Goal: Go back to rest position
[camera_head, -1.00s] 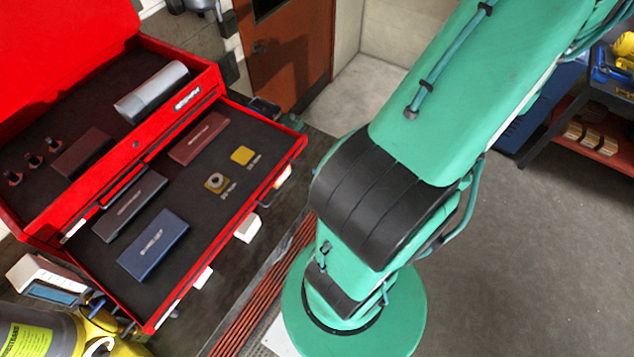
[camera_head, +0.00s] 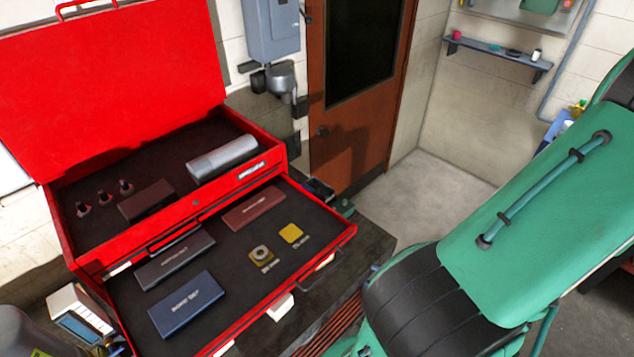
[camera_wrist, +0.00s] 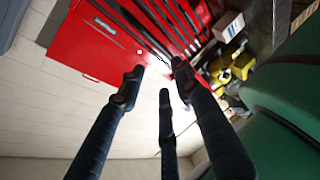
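My gripper (camera_wrist: 158,78) shows in the wrist view with three dark fingers, their tips apart and nothing held between them. It is outside the head view. My green arm (camera_head: 545,225) fills the lower right of the head view, with a black joint cover at its lower end. In the head view, the red toolbox (camera_head: 283,160) stands with its lid up and its drawer pulled out, left of my arm. Red metal with dark slots, probably the toolbox (camera_wrist: 95,45), also shows beyond the fingers in the wrist view.
The drawer holds a blue case (camera_head: 187,304), a dark grey case (camera_head: 175,260), a maroon case (camera_head: 254,207) and two gold squares (camera_head: 292,233). A silver cylinder (camera_head: 222,158) lies in the top tray. Behind are a brown door (camera_head: 340,135) and a wall shelf (camera_head: 500,55). Clear floor lies before the door.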

